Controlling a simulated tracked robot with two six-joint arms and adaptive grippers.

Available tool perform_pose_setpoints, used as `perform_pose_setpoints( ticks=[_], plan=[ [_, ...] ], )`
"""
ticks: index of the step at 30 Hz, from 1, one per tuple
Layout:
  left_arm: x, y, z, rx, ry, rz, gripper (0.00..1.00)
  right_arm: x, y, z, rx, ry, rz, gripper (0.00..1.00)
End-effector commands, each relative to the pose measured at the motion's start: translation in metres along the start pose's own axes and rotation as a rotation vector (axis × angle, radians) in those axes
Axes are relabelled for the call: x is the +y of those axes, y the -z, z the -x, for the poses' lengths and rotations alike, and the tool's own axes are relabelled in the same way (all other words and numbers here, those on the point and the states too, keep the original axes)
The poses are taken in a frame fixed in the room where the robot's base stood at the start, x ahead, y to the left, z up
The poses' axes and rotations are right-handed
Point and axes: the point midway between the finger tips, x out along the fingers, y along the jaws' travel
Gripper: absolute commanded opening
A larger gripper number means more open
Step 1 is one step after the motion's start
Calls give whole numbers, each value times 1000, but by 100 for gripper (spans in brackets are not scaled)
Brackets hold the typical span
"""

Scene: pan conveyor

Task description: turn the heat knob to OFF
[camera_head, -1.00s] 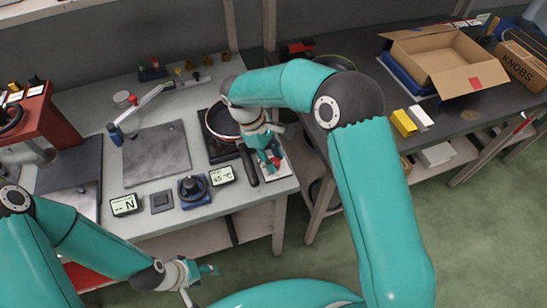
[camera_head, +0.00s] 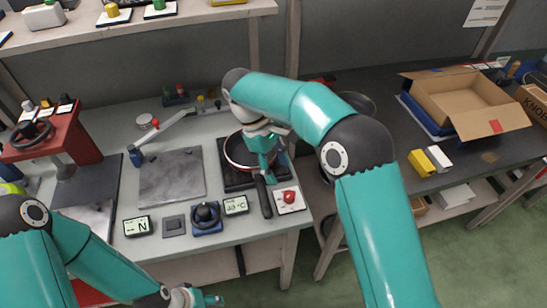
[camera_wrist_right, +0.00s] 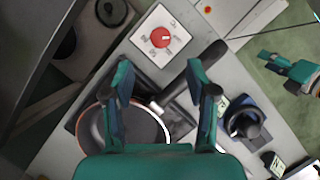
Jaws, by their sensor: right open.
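The red heat knob (camera_head: 289,197) sits on a white plate (camera_head: 298,206) at the bench's front right corner. In the right wrist view, the knob (camera_wrist_right: 160,37) lies ahead of the fingertips, with a small pale mark on its right side; the plate's lettering is too small to read. My right gripper (camera_head: 268,172) is open and empty, above the pan and behind the knob, apart from it. Its two spread fingers (camera_wrist_right: 163,82) show in the wrist view. My left gripper (camera_head: 207,300) is at the bottom edge, away from the knob; its spread fingers also show in the wrist view (camera_wrist_right: 282,72).
A dark pan (camera_head: 240,150) sits on the burner, its handle (camera_head: 264,198) reaching forward just left of the knob plate. A temperature display (camera_head: 235,205) and a black knob on a blue base (camera_head: 206,216) stand further left. A grey slab (camera_head: 170,177) lies beyond.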

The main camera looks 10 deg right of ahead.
Motion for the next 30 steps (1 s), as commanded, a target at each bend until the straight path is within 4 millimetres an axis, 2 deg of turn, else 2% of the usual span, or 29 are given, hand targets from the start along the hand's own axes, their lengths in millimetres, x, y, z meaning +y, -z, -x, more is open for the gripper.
perform_pose_setpoints(
  ticks=[3, 9, 30],
  plan=[
    [0, 0, 0, 0, 0, 0, 56, 1, 1, 16, 2, -2, 0, 57],
    [0, 0, 0, 0, 0, 0, 56, 0, 0, 28, -1, -1, 1, 57],
    [0, 0, -1, 0, 0, 0, 56, -1, 1, 30, -1, -2, 4, 57]
  ],
)
